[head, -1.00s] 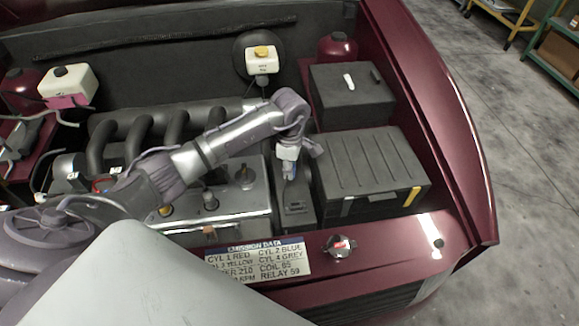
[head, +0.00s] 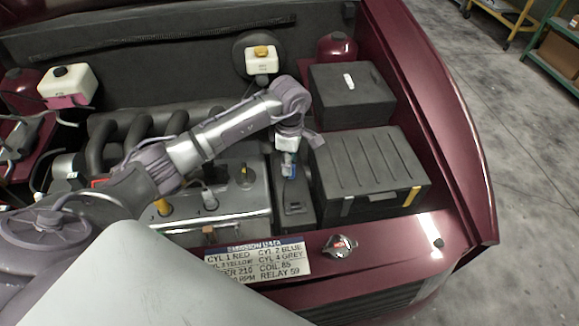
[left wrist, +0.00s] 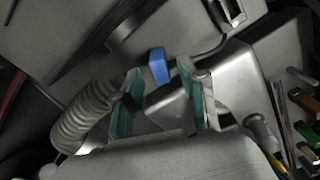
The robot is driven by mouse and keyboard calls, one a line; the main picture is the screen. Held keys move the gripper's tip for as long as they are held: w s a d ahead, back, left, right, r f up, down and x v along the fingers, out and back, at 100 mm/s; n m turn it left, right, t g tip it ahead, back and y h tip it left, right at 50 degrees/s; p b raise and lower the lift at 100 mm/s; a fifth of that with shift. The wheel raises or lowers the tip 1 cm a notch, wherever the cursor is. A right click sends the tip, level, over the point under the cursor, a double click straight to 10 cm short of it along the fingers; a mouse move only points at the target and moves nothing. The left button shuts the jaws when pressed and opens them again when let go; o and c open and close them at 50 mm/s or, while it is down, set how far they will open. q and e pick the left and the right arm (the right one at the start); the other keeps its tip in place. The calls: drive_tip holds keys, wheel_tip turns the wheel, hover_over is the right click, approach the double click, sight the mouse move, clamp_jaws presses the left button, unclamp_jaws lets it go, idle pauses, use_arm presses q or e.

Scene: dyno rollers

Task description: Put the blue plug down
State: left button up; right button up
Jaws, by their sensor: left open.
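The blue plug (head: 289,168) shows in the head view just below my left gripper (head: 287,158), over the far part of a narrow dark box (head: 295,197). In the left wrist view the blue plug (left wrist: 158,66) is a small blue block beyond and between the tips of my left gripper (left wrist: 166,88). The two teal-padded fingers stand apart, with a gap around the plug. The gripper is open, pointing down. I cannot tell whether the plug touches the box, since its lower end is unclear. My right gripper is not in view.
The silver engine cover (head: 227,212) with yellow and dark plugs is left of the box. A large black ribbed case (head: 372,165) stands close on the right. A white lettered plate (head: 257,262) lies on the red front panel (head: 385,248).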

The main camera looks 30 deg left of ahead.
use_arm(q)
wheel_tip(320, 180, up, 9)
drive_tip(key=shift+b, duration=0.3)
idle(0.5)
